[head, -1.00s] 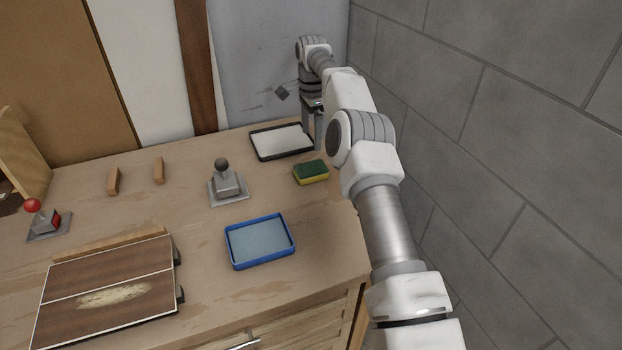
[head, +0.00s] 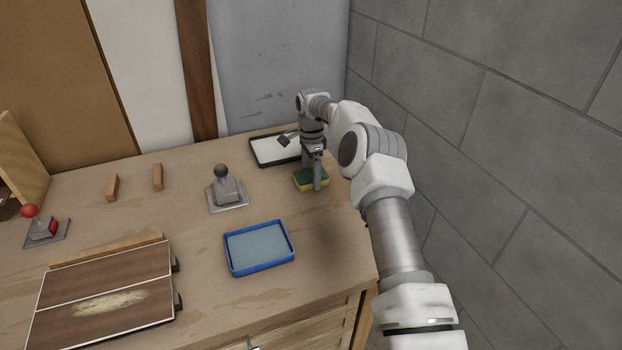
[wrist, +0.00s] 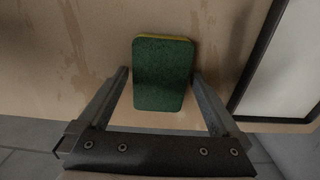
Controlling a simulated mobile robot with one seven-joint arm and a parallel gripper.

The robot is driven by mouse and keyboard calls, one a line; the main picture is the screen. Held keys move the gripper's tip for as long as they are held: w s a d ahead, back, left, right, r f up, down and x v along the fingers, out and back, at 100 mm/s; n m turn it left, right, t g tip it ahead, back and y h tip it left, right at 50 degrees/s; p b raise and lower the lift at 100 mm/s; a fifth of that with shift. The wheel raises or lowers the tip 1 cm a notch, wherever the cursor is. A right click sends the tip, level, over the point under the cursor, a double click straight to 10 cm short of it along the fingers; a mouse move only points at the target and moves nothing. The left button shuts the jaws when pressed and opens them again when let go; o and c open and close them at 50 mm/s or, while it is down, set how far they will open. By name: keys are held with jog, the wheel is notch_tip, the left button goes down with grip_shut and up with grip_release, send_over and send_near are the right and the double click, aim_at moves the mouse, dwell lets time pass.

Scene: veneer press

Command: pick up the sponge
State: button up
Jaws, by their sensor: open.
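The sponge (head: 304,181) lies on the wooden bench top near its right end, green on top with a yellow layer below. In the wrist view the sponge (wrist: 163,75) shows its green face, with a thin yellow edge along the far side. My gripper (head: 316,186) is at the sponge in the head view, and its fingers hide part of it. In the wrist view my gripper (wrist: 160,78) is open, with one finger on each side of the sponge's near part. I cannot tell whether the fingers touch it.
A black-rimmed white tray (head: 262,160) lies just behind the sponge. A blue tray (head: 232,266) stands in front, and a grey lever block (head: 226,192) to the left. A brown panel (head: 75,290) lies at front left. A grey block wall (head: 480,130) rises to the right.

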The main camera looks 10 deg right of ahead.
aim_at(311, 174)
jog(key=c, duration=1.2)
jog(key=shift+o, duration=0.2)
jog(key=shift+r, duration=0.1)
notch_tip(311, 174, up, 4)
jog(key=s+d+r+b, duration=0.1)
jog(key=s+d+r, duration=0.5)
jog(key=s+d, duration=0.2)
jog(key=shift+s+r+b, duration=0.2)
jog(key=shift+r+b, duration=0.15)
jog(key=shift+r, duration=0.05)
